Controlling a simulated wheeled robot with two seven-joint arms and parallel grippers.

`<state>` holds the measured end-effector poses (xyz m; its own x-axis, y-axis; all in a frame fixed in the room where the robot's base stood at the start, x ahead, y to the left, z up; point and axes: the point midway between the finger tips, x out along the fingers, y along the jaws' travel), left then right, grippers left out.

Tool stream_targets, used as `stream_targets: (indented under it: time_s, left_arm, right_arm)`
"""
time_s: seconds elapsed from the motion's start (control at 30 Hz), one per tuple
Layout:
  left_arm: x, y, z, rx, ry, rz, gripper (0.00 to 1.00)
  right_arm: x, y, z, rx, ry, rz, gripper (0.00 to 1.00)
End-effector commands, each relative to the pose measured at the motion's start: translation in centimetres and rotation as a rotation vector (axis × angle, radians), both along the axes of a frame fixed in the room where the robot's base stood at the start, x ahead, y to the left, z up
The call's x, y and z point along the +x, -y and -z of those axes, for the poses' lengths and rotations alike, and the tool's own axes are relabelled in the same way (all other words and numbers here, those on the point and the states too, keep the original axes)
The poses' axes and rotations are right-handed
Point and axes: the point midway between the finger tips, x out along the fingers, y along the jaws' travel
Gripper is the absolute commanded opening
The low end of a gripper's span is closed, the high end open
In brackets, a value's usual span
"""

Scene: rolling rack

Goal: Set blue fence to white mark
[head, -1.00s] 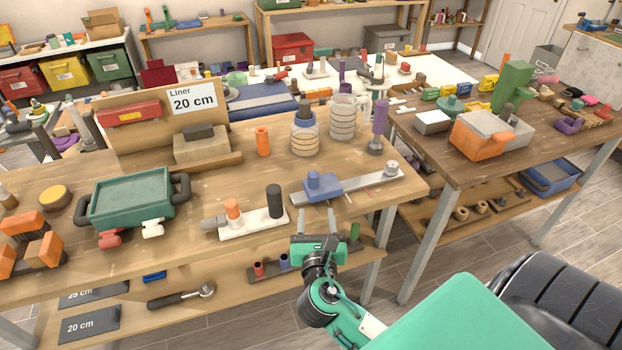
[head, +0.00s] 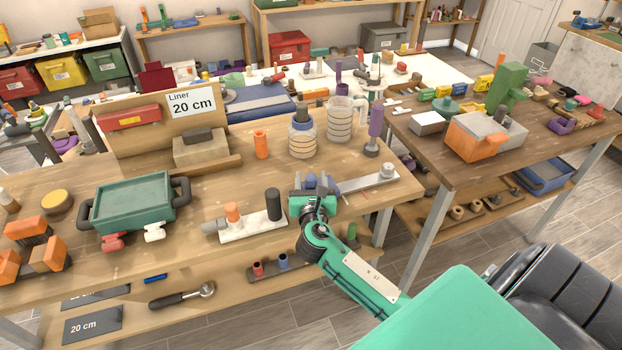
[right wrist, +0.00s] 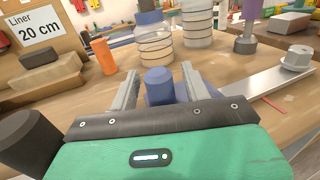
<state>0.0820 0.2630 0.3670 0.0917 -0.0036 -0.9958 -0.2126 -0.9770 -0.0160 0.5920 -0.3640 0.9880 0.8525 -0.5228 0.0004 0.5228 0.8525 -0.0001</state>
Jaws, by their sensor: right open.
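The blue fence (right wrist: 159,84) has a rounded knob on top and sits on a long grey rail (head: 365,180) near the front edge of the wooden bench. My right gripper (head: 312,183) is at the fence and hides most of it in the head view. In the right wrist view its two grey fingers (right wrist: 159,88) stand open, one on each side of the knob. Red marks show beside the rail (right wrist: 268,103). I cannot make out the white mark. My left gripper is not in view.
A white base with an orange knob and a dark post (head: 273,204) stands just left of the rail. A purple-topped post (head: 375,130), striped jars (head: 302,140) and an orange cylinder (head: 261,144) stand behind. A green tray (head: 133,202) is farther left.

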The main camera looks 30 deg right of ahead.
Motion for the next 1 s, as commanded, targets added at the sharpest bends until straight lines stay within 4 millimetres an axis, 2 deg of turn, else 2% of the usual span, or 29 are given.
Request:
stream_targets:
  time_s: [0.23, 0.47, 0.67, 0.9, 1.0]
  left_arm:
    - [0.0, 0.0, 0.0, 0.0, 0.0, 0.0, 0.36]
    - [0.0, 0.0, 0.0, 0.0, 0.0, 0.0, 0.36]
    - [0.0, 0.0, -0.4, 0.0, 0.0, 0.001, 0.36]
    - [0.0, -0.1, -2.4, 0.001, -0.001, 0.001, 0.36]
    - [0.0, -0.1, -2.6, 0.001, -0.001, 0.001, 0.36]
  right_arm:
    - [0.0, 0.0, 0.0, 0.0, 0.0, 0.0, 0.46]
    - [0.0, 0.0, 0.0, 0.001, -0.001, 0.0, 0.01]
    - [-0.1, 0.5, -0.1, -0.001, -0.002, 0.001, 0.0]
    - [-1.1, 4.7, -0.2, -0.004, -0.006, 0.002, 0.0]
    - [-1.3, 5.6, -0.1, -0.002, -0.003, 0.0, 0.0]
